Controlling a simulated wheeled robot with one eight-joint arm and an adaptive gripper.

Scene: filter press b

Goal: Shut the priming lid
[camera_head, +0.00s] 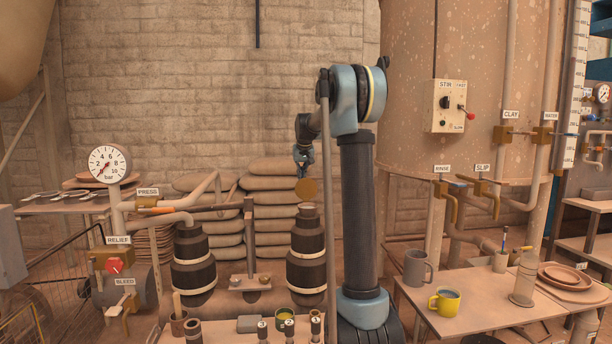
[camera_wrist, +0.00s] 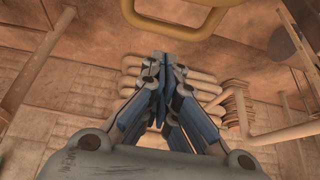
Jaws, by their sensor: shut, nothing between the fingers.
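A round ochre disc (camera_head: 306,189), which looks like the priming lid, stands upright above the neck (camera_head: 307,211) of the right dark-banded pump body (camera_head: 306,258). The lid is open, tilted up off the neck. My gripper (camera_head: 303,172) points down just above the disc and overlaps its top edge in the head view; I cannot tell whether they touch. In the wrist view the blue fingers (camera_wrist: 165,66) are together with nothing between them. I cannot identify the lid for certain in the wrist view.
A brass-coloured loop (camera_wrist: 178,30) crosses the top of the wrist view. A second banded pump body (camera_head: 193,268) stands to the left, with a lever post (camera_head: 250,240) between. Stacked sacks (camera_head: 277,225) lie behind. A table with mugs (camera_head: 445,301) is at right.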

